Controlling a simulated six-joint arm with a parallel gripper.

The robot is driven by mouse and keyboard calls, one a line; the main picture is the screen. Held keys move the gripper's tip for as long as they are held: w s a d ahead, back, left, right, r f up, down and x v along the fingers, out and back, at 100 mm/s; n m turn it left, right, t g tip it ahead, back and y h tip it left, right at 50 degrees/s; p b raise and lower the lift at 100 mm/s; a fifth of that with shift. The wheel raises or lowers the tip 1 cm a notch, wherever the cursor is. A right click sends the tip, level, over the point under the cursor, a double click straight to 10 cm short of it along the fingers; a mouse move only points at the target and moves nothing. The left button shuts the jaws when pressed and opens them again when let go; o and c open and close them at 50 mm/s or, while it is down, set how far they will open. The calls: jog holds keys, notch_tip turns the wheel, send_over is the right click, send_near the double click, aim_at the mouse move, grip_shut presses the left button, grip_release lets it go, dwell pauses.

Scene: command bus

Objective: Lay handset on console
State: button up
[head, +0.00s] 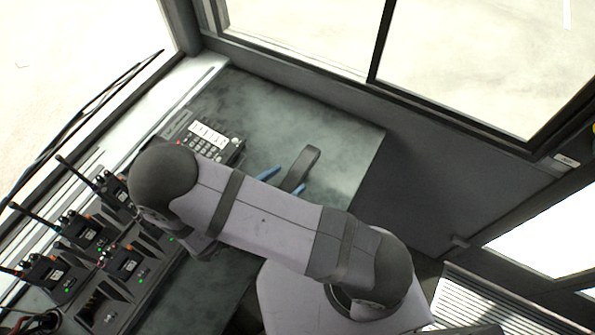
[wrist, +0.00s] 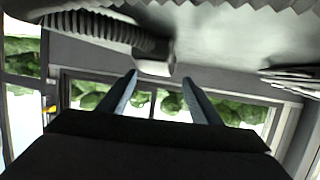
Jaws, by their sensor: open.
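The handset (head: 304,163), a dark bar, lies on the grey-green desk right of the console. The console (head: 212,139) is a dark box with white keys, partly hidden behind my arm in the head view. My gripper (head: 290,179) is open, its blue fingers on either side of the handset's near end. In the wrist view, my open fingers (wrist: 160,78) point toward a pale grey block (wrist: 155,63), probably the handset's end, with a dark ribbed piece beside it. White key shapes (wrist: 290,78) show at the right. I cannot tell whether the fingers touch the handset.
Several radios with antennas stand in a charger rack (head: 118,283) at the left. A windowed wall runs behind the desk (head: 345,135), whose right edge drops away. The desk around the handset's far end is clear.

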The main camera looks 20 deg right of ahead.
aim_at(297, 173)
jog(key=shift+p+x, duration=0.3)
jog(key=shift+x, duration=1.25)
jog(key=shift+a, duration=0.1)
jog(key=c, duration=1.4)
jog(key=shift+r, duration=0.15)
jog(key=shift+r+b, duration=0.4)
jog(key=shift+r, duration=4.5)
jog(key=w+a+f+n+t+y, duration=0.2)
jog(key=w, duration=0.3)
jog(key=shift+m+g+h, duration=0.6)
jog(key=shift+h, duration=0.1)
jog(key=d+f, duration=0.1)
jog(key=d, duration=0.1)
jog(key=d+f, duration=0.3)
jog(key=d, duration=0.1)
jog(key=shift+s+d+f, duration=0.15)
jog(key=shift+s, duration=0.15)
